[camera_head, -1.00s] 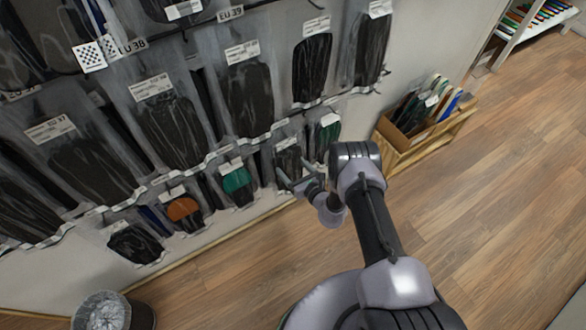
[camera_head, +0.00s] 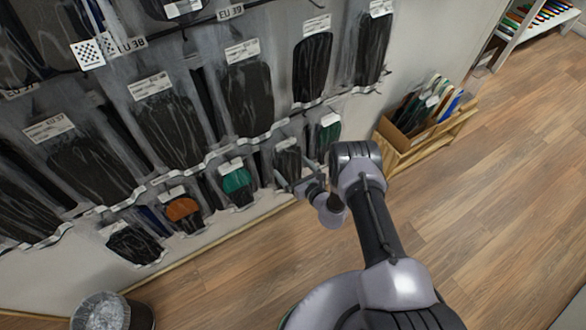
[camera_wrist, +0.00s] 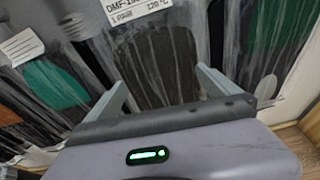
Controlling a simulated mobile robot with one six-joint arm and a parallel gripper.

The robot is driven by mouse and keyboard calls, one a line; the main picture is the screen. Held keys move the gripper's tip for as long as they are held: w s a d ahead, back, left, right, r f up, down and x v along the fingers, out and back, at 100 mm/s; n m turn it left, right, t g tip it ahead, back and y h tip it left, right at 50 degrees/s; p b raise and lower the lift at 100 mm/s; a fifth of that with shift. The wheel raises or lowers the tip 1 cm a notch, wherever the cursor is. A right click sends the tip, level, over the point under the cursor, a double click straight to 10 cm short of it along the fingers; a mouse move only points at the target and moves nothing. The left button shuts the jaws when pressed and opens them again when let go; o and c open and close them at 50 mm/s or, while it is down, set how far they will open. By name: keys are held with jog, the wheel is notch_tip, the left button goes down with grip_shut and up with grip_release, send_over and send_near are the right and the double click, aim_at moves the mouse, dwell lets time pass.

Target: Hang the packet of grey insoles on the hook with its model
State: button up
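A clear packet with a dark grey insole (camera_head: 288,158) hangs low on the wall. It fills the middle of the wrist view (camera_wrist: 158,70), with a white label (camera_wrist: 135,8) at its top. My gripper (camera_head: 302,182) is just in front of the packet's lower part. In the wrist view its two fingers (camera_wrist: 162,92) stand wide apart, one toward each side of the packet, with nothing clearly clamped between them. I cannot tell whether they touch the film. The hook is hidden.
Green-insole packets hang on both sides, one at left (camera_head: 237,182) and one at right (camera_head: 329,133). An orange one (camera_head: 183,209) is farther left. Larger dark packets (camera_head: 250,97) hang above. A wooden box (camera_head: 404,143) stands right; a bin (camera_head: 100,312) stands lower left.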

jog(key=p+v, duration=0.7)
jog(key=v, duration=1)
jog(key=w+a+r+n+g+y, duration=0.1)
jog(key=a+r+n+g+y, duration=0.2)
jog(key=r, duration=0.7)
jog(key=w+a+r+n+g+y, duration=0.1)
jog(key=a+r+n+g, duration=0.3)
jog(key=r, duration=0.6)
jog(key=w+a+r+n+g+y, duration=0.15)
jog(key=r+n, duration=0.35)
jog(key=r, duration=0.5)
jog(key=s+r+n+g+h, duration=0.4)
jog(key=s+r+n, duration=0.5)
jog(key=s+r, duration=0.5)
jog(key=s+d+r+n+t+h, duration=0.4)
jog(key=s+d+r+t+h, duration=0.2)
jog(key=d, duration=0.6)
notch_tip(320, 180, up, 2)
jog(key=shift+s+r+h, duration=0.25)
jog(key=shift+s+h, duration=0.8)
jog(key=shift+s, duration=0.15)
